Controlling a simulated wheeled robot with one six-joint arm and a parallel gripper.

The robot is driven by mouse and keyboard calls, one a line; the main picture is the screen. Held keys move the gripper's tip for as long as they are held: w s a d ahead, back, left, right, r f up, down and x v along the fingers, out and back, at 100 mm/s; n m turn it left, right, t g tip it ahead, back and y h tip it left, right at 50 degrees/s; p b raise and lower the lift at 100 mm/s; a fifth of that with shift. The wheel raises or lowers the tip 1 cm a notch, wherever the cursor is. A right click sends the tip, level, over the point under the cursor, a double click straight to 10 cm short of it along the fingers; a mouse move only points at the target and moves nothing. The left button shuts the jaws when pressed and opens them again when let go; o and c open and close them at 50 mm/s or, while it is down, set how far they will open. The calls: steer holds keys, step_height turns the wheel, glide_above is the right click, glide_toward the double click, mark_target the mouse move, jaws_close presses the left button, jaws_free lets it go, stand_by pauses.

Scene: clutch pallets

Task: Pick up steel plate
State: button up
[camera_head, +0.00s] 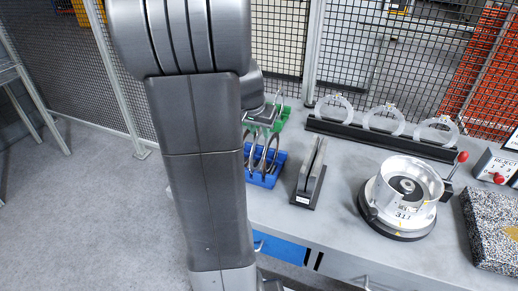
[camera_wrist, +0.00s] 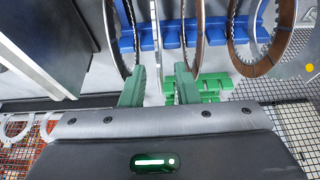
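A blue rack (camera_head: 262,180) on the bench holds several ring plates on edge, and it shows in the wrist view too (camera_wrist: 147,42). A thin grey steel plate (camera_wrist: 158,25) stands nearly edge-on in it, roughly in line with the gap between my fingers. Brown-faced rings (camera_wrist: 262,62) stand to its right, and another dark-edged ring (camera_wrist: 122,40) to its left. My gripper (camera_wrist: 161,75) has its two green fingers apart with a gap between the tips. I cannot tell how near the plate is. In the head view my arm hides part of the rack.
A green rack (camera_head: 284,112) lies behind the blue one. To the right are a stand with upright grey plates (camera_head: 312,168), a round metal fixture (camera_head: 404,190), a black rack of clear rings (camera_head: 384,137), a control box (camera_head: 497,167) and a speckled block (camera_head: 491,230). Mesh fencing closes the back.

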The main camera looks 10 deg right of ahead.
jaws_close()
stand_by(1.4)
